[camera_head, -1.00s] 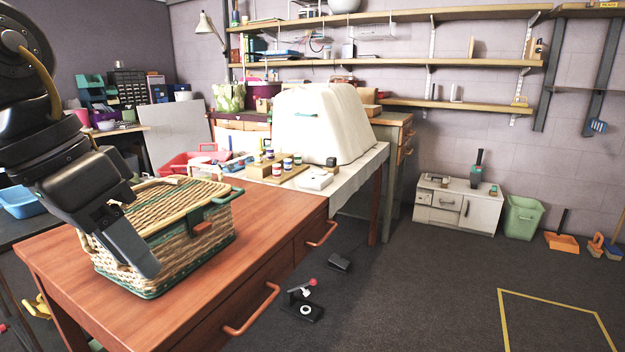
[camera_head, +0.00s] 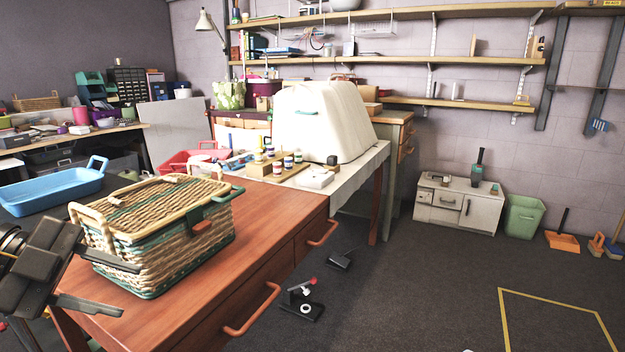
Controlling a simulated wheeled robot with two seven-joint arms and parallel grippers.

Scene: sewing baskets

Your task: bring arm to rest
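My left gripper (camera_head: 112,286) shows at the lower left in the head view. Its two fingers are spread apart with nothing between them. It is beside the near left end of the wicker sewing basket (camera_head: 184,255); whether the upper finger touches the basket I cannot tell. The basket has cream and green trim and a closed lid, and it stands upright on the red-brown wooden table (camera_head: 275,250). My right gripper is not in the head view.
A blue tray (camera_head: 50,192) lies on a dark surface at the left. A white cover (camera_head: 322,122) and small spools (camera_head: 288,163) stand on the table behind. A small device (camera_head: 302,302) lies on the floor. Floor at the right is mostly clear.

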